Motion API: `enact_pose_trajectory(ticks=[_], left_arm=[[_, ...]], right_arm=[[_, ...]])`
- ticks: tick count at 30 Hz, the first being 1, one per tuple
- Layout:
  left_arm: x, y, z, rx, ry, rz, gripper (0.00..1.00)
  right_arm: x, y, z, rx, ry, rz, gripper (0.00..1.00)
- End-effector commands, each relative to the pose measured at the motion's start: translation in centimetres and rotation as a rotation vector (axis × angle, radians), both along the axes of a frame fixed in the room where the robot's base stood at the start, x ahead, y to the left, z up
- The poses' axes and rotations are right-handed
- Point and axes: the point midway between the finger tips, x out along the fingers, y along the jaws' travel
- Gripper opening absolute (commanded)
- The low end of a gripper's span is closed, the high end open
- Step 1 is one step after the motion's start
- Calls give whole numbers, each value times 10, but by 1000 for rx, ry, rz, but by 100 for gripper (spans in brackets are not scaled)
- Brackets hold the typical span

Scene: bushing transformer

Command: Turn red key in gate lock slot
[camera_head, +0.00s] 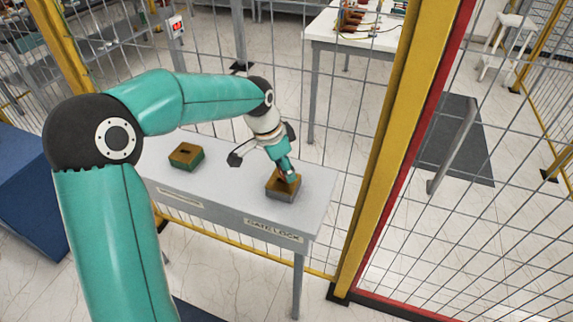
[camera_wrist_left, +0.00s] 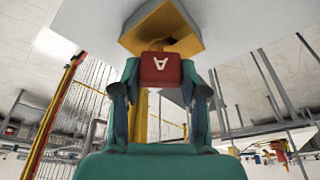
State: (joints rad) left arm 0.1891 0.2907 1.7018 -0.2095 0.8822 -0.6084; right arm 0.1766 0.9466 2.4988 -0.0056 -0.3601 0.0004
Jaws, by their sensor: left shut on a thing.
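My left gripper (camera_head: 287,175) reaches down over the gate lock (camera_head: 282,193), a small grey block with a brown-yellow top, at the right end of the grey table. In the left wrist view, the gripper (camera_wrist_left: 160,85) is shut on the red key (camera_wrist_left: 160,72), whose head carries a white letter A. The key's head is between the two fingers, right at the yellow face of the gate lock (camera_wrist_left: 143,22). The slot and the key's shaft are hidden, so how deep the key sits cannot be told. My right gripper is not in view.
A green block with a slotted brown top (camera_head: 186,156) stands at the left on the grey table (camera_head: 225,185). A wire mesh fence with a yellow post (camera_head: 400,140) rises behind and to the right. A white table (camera_head: 345,40) stands beyond the fence.

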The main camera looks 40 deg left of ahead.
Motion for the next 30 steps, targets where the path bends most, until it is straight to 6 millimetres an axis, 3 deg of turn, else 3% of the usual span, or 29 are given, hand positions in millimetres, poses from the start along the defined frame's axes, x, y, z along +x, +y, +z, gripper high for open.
enact_pose_trajectory(ticks=[9,23,30], left_arm=[[1,1,1,-1,-2,-305,5],[0,0,2,-1,0,-382,5],[1,0,3,-2,0,-687,5]], right_arm=[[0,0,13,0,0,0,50],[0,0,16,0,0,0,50],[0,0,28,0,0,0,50]])
